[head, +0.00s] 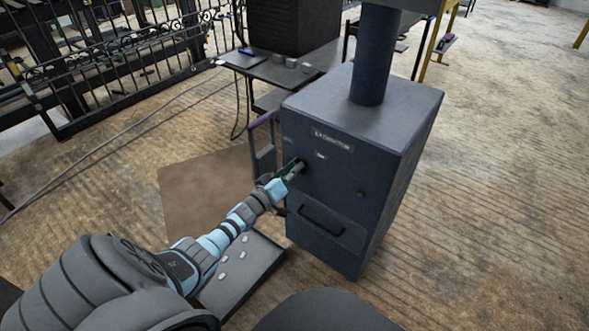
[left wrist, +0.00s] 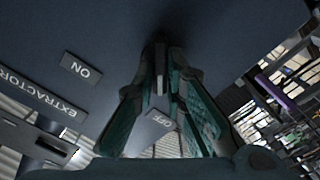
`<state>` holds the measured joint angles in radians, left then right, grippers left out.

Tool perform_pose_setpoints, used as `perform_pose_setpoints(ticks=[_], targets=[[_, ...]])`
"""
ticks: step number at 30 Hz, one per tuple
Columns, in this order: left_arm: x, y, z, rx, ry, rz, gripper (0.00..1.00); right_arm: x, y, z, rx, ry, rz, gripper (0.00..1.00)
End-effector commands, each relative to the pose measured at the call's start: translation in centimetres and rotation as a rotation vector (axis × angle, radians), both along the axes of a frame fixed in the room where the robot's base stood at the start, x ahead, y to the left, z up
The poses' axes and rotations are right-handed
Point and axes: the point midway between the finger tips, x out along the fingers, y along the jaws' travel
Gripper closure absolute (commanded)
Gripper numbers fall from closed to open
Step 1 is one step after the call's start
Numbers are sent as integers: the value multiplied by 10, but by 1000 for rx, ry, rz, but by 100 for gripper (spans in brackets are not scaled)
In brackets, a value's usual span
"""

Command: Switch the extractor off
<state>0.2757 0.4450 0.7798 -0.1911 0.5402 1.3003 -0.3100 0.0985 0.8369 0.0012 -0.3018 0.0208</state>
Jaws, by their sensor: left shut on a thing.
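The extractor (head: 335,215) is a dark blue cabinet with a thick pipe (head: 374,60) rising from its top. Its front carries an EXTRACTOR plate (head: 333,138), also in the left wrist view (left wrist: 40,95). My left gripper (head: 298,167) is at the front face, below and left of that plate. In the left wrist view its fingers (left wrist: 160,85) are shut on a dark switch knob with a white mark (left wrist: 159,82). An ON plate (left wrist: 82,70) is left of the fingers. An OFF plate (left wrist: 160,122) shows between them. The fingers hide much of the knob. My right gripper is not in view.
A low tray (head: 245,275) with small pale pieces lies on the floor at the cabinet's left. A brown mat (head: 205,190) lies behind my left arm. A dark table (head: 290,72) stands behind the cabinet. Iron gates (head: 110,65) stand back left. The floor at right is clear.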

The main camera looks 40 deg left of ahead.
Motion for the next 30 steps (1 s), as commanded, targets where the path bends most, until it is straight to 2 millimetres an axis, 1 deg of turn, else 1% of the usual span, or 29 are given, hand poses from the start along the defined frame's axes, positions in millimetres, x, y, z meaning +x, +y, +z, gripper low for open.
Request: perform_pose_setpoints(ticks=[12,13,16,26,29,30], targets=[[0,0,-1,-9,0,1,100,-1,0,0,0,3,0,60],[0,0,-1,-9,0,1,84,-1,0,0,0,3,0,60],[0,0,0,-8,0,1,69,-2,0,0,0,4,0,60],[-3,0,-1,-6,1,1,69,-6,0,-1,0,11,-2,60],[-14,0,-1,-5,1,-1,69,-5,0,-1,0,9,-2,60],[-22,0,-2,-5,2,-1,69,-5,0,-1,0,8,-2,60]])
